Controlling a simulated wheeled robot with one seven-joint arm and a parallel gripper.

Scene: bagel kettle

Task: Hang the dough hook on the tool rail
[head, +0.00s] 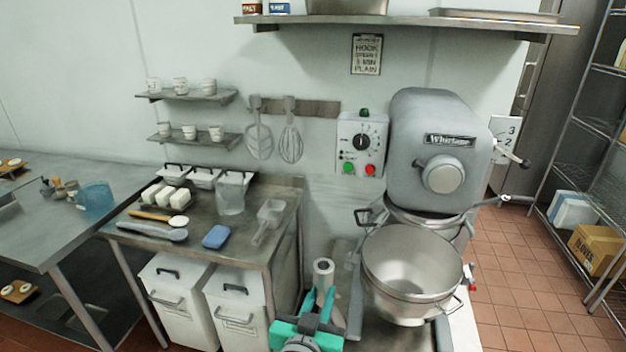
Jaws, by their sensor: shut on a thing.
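The tool rail (318,107) is a dark strip on the back wall. A flat beater (259,140) and a wire whisk (291,144) hang from its left and middle parts, and its right end is bare. My gripper (319,299) is at the bottom middle of the head view, in front of and below the rail. Its teal fingers are shut on a grey metal piece with a round, upright end (323,268), which looks like the shank of the dough hook. The rest of that piece is hidden or hard to make out.
A steel side table (200,233) with tubs, a scoop (268,216) and a blue sponge (216,236) stands left of my gripper. The mixer (430,150) and its steel bowl (412,270) stand close on the right. A control box (361,145) is right of the rail.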

